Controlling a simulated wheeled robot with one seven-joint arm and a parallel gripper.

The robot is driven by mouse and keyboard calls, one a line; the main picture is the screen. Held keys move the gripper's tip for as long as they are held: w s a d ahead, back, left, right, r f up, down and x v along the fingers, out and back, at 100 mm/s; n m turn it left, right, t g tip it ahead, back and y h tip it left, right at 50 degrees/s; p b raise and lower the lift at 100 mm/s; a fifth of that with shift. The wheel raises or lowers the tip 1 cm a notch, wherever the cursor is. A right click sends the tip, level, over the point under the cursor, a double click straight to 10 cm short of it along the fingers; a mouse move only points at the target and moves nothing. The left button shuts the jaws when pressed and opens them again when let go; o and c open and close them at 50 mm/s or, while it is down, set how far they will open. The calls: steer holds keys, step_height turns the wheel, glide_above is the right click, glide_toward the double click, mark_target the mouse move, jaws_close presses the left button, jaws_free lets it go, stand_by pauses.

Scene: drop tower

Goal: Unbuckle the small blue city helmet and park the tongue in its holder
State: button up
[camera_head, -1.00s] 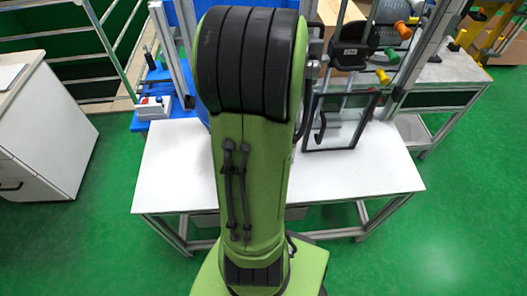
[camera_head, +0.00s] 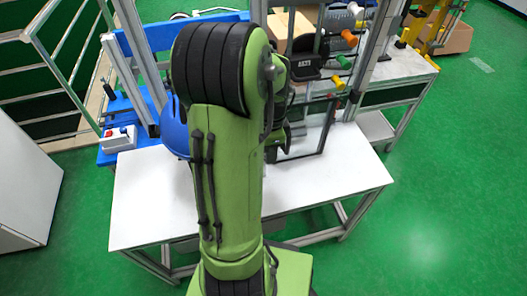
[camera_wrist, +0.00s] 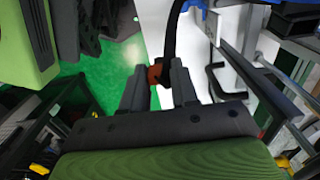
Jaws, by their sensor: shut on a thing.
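The blue helmet (camera_head: 176,128) shows in the head view left of my arm, which hides most of it. A sliver of blue (camera_wrist: 197,4), which looks like its edge, shows at the top of the wrist view. A black strap (camera_wrist: 172,35) hangs from there down to my gripper. My gripper (camera_wrist: 157,78) is shut on a small orange-brown piece (camera_wrist: 155,73) at the strap's lower end. I cannot tell if this piece is the tongue or the buckle. The fingers are hidden in the head view. I cannot make out the tongue holder.
The white table (camera_head: 140,205) is bare along its front. A dark-framed panel (camera_head: 328,128) stands on its right side. Behind it are a metal post (camera_head: 372,55) and several coloured handles. A blue stand with a small switch box (camera_head: 118,138) is at the left.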

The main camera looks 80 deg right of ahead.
steer(key=w+d+r+p, duration=0.2)
steer(key=d+r+p, duration=0.6)
steer(key=p, duration=0.3)
steer(key=shift+w+d+r, duration=0.2)
steer(key=shift+d+r, duration=0.2)
steer(key=shift+w, duration=0.1)
steer(key=shift+w+d+f+p, duration=0.15)
steer(key=shift+w+d+p, duration=0.1)
steer(key=shift+w, duration=0.7)
steer(key=shift+w+d+f+p, duration=0.1)
steer(key=shift+w+d+f, duration=0.1)
steer(key=shift+w, duration=0.8)
steer(key=shift+w+d+f+p, duration=0.1)
steer(key=shift+w+d+p, duration=0.15)
steer(key=shift+w, duration=0.7)
steer(key=shift+f, duration=0.1)
steer(key=shift+w+f+b, duration=0.1)
steer(key=shift+f+b, duration=0.6)
steer(key=shift+f, duration=0.05)
steer(key=shift+w+a+f+b, duration=0.1)
steer(key=shift+f+b, duration=0.4)
steer(key=shift+f, duration=0.2)
steer(key=shift+w+a+f+b, duration=0.1)
steer(key=shift+f+b, duration=0.35)
steer(key=shift+f, duration=0.25)
